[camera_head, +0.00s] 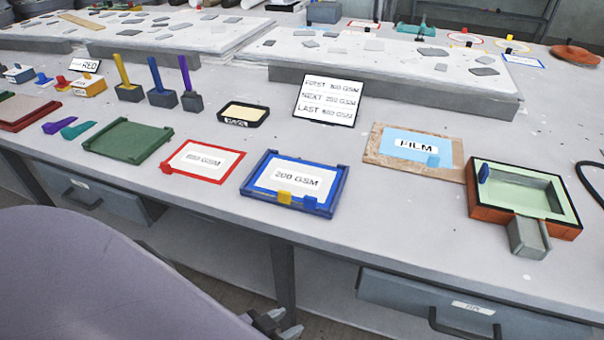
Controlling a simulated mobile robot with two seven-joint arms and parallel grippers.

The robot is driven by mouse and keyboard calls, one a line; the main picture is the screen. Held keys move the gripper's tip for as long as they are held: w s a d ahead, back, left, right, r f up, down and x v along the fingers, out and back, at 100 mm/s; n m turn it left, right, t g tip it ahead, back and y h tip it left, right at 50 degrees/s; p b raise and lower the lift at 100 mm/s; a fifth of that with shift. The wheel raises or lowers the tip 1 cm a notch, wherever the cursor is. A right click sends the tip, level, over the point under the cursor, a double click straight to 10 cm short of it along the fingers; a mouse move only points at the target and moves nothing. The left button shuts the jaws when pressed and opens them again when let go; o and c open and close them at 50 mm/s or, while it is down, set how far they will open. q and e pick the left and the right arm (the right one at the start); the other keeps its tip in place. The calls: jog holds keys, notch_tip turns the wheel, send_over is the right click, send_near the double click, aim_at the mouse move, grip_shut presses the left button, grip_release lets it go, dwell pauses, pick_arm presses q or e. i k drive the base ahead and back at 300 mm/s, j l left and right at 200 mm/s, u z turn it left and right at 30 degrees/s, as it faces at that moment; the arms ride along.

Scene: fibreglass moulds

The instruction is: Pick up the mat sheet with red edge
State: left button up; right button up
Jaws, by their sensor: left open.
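The mat sheet with red edge (183,157) lies flat on the grey table near its front edge, with a printed GSM label and a small red tab at its lower left corner. To its right is a blue-edged tray or frame (335,187) holding a white sheet labelled 200 GSM, with yellow and blue tabs. My left gripper (274,324) shows at the bottom edge of the view, partly cut off. It is open and empty, in front of the table and well apart from the red-edged sheet. My right gripper is not in view.
A green tray (127,139) lies left of the red-edged sheet. Right are the FILM board (376,154) and an orange-sided mould (490,209). Behind stand a GSM sign (329,99), a black-rimmed tray (243,114) and coloured-handled tools in grey blocks (162,98). Drawers (445,306) lie below the tabletop.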

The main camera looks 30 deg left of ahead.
aim_at(209, 164)
jog(key=u, duration=1.7)
